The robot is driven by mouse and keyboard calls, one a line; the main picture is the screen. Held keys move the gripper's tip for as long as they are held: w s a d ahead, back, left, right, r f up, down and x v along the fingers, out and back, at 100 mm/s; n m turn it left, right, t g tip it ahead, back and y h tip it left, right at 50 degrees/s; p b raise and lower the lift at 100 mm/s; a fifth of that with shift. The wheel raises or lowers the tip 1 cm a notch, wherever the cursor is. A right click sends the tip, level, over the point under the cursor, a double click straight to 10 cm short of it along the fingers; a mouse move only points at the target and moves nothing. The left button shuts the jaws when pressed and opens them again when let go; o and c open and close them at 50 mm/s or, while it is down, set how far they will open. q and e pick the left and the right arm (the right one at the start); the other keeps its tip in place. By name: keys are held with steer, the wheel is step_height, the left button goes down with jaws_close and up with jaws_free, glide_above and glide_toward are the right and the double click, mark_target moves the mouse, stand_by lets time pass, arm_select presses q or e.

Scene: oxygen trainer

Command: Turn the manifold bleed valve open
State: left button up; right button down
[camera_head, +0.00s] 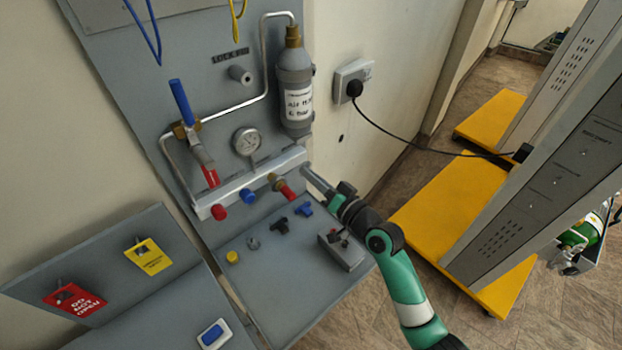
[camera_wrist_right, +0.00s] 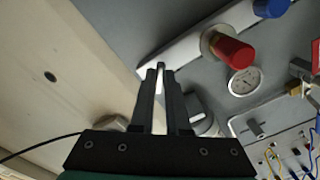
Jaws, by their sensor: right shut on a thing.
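The white manifold bar (camera_head: 232,192) runs across the grey wall panel; its end also shows in the wrist view (camera_wrist_right: 187,38). My right gripper (camera_head: 306,171) reaches the bar's right end from the right. In the wrist view my right gripper's fingers (camera_wrist_right: 160,72) are nearly together, shut on a small pale part at the bar's end, which I take to be the bleed valve (camera_wrist_right: 160,82). The fingers hide most of it, so its turn angle cannot be told. My left gripper is not in view.
A brass valve with a red handle (camera_head: 287,193), a blue knob (camera_head: 249,196) and a red knob (camera_head: 219,212) sit along the bar. A gauge (camera_head: 247,141) and a grey cylinder (camera_head: 296,92) are above. Small fittings and a grey block (camera_head: 343,249) lie on the shelf below.

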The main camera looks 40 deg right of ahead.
steer(key=shift+d+n+b, duration=0.15)
steer(key=shift+n+b, duration=1.45)
steer(key=shift+n, duration=2.2)
steer(key=c, duration=0.9)
jaws_free()
